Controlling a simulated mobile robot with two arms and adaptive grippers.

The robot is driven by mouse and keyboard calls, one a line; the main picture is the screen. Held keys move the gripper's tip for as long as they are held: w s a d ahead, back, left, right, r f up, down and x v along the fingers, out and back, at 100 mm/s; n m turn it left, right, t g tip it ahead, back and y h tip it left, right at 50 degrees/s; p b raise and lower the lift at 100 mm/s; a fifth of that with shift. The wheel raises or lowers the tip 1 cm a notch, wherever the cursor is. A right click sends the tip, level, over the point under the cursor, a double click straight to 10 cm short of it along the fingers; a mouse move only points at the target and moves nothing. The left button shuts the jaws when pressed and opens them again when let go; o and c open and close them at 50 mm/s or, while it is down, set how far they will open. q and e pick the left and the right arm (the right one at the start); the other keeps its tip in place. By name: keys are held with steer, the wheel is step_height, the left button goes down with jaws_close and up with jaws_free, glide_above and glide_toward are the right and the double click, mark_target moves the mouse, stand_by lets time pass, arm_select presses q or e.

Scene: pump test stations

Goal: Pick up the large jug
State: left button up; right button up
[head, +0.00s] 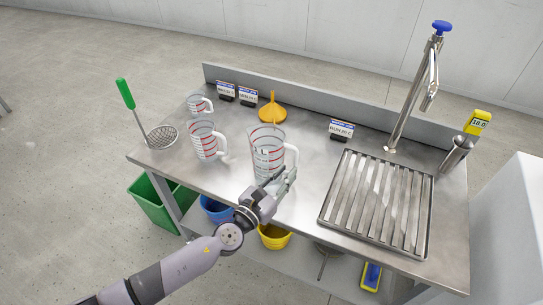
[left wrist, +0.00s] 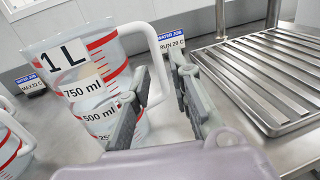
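The large jug (head: 266,145) is clear, with red marks and a white handle, and stands upright on the steel bench; my gripper hides part of its lower side. In the left wrist view the jug (left wrist: 75,75) shows 1 L, 750 ml and 500 ml labels. My left gripper (head: 280,179) is at the jug's handle side. In the left wrist view its fingers are apart, one on each side of the handle (left wrist: 154,42), with a gap showing. My right gripper is not in view.
A medium jug (head: 204,141) and a small jug (head: 198,105) stand to the left. A strainer (head: 161,137) with a green handle, a yellow funnel (head: 272,111) and small signs are on the bench. A slatted drain grate (head: 377,200) and tap (head: 410,95) are at the right.

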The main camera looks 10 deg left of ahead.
mark_target(295, 162)
arm_select(q)
steer(key=x, duration=0.7)
steer(key=shift+a+f, duration=0.2)
steer(key=shift+f, duration=0.15)
steer(key=shift+c, duration=0.4)
jaws_close()
